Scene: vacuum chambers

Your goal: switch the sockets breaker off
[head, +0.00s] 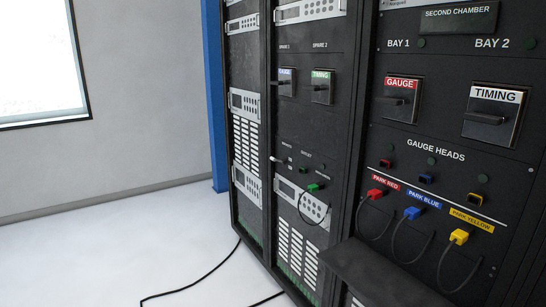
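No label reading "sockets" can be made out in the head view, so I cannot tell whether the sockets breaker is in it. My gripper is not in view. The middle rack carries a small pale lever or knob (277,159) on its left side, with small labels beside it that are too small to read. A green plug (314,188) with a dark cable sits near it, to the right and lower.
The right rack holds a red-labelled GAUGE module (397,100), a TIMING module (493,115) and red (375,194), blue (412,213) and yellow (459,237) parked plugs. A dark shelf (375,272) juts out below. A black cable (190,289) lies on the otherwise clear floor at left.

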